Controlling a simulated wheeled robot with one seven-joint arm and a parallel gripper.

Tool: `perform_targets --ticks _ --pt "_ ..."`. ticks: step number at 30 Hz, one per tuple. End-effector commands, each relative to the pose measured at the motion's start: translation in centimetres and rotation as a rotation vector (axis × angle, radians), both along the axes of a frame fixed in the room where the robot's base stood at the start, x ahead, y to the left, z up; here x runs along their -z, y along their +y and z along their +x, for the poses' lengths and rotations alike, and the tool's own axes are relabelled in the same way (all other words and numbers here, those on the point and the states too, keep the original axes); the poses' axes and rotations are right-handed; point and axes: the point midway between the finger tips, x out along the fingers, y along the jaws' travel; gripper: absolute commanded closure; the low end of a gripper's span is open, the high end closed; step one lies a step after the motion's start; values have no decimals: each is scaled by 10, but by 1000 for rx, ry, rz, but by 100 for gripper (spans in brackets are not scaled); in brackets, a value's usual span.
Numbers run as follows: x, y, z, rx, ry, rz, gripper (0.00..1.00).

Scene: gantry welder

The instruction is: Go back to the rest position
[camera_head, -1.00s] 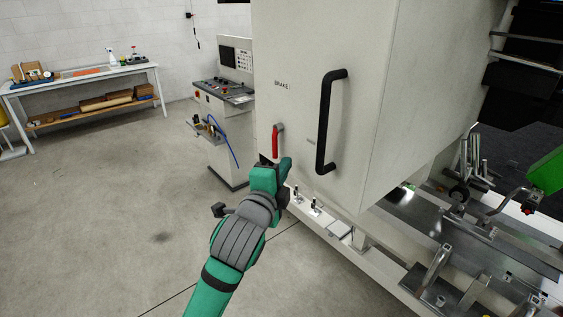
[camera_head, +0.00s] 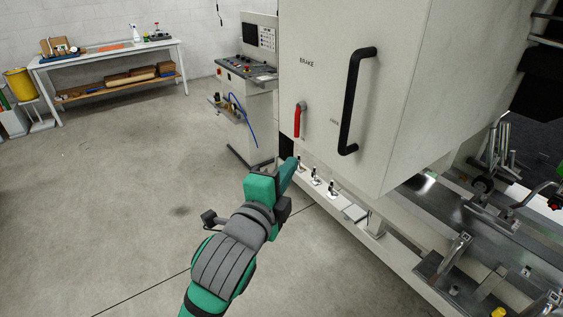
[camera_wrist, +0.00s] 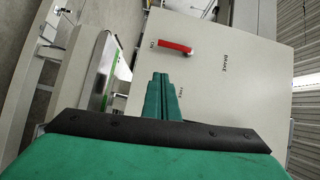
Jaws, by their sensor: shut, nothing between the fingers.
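My gripper (camera_head: 291,166) is at the end of my green arm, low in front of the white machine cabinet (camera_head: 400,60). In the wrist view my gripper (camera_wrist: 161,78) has its two green fingers together, with nothing between them. The red brake lever (camera_head: 299,119) is on the cabinet face, above my fingertips and apart from them in the head view. The red lever also shows in the wrist view (camera_wrist: 175,46), ahead of the fingers with a gap. The word BRAKE is printed beside it.
A black handle (camera_head: 352,100) sticks out of the cabinet right of the lever. Small toggle clamps (camera_head: 316,176) stand on the ledge below. A control console (camera_head: 245,75) and a workbench (camera_head: 110,60) stand behind. The floor (camera_head: 120,180) to the left is clear.

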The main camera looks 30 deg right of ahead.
Motion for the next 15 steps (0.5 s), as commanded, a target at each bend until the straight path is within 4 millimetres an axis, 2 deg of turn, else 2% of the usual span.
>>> perform_targets --ticks 8,15 --pt "0 0 1 -3 9 -23 100" --pt "3 11 5 -34 101 -272 100"
